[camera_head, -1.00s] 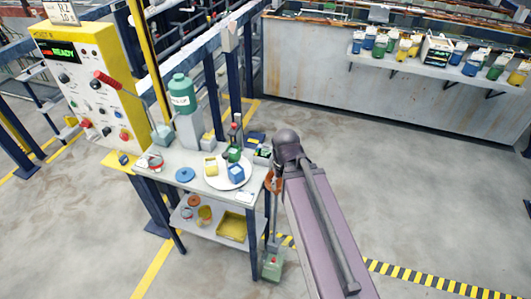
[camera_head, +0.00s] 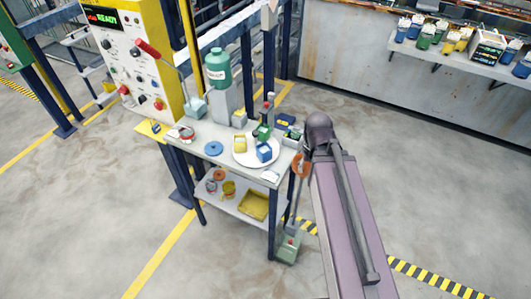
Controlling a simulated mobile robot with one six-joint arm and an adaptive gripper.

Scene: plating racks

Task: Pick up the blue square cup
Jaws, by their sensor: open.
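A blue square cup (camera_head: 264,153) with a pale top sits on the right part of a round white plate (camera_head: 241,160) on the small workbench (camera_head: 216,130). A yellow square cup (camera_head: 239,144) and a green one (camera_head: 262,132) share the plate. My arm (camera_head: 348,225) reaches up from the bottom right, its dark joint (camera_head: 319,133) just right of the bench. My gripper does not show; the arm's end is hidden past that joint.
A blue disc (camera_head: 214,148) lies left of the plate. A green bottle (camera_head: 217,65) stands behind on a grey block. A control panel (camera_head: 136,65) rises at the left. A wall shelf (camera_head: 460,59) holds several coloured cups. Open floor lies in front.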

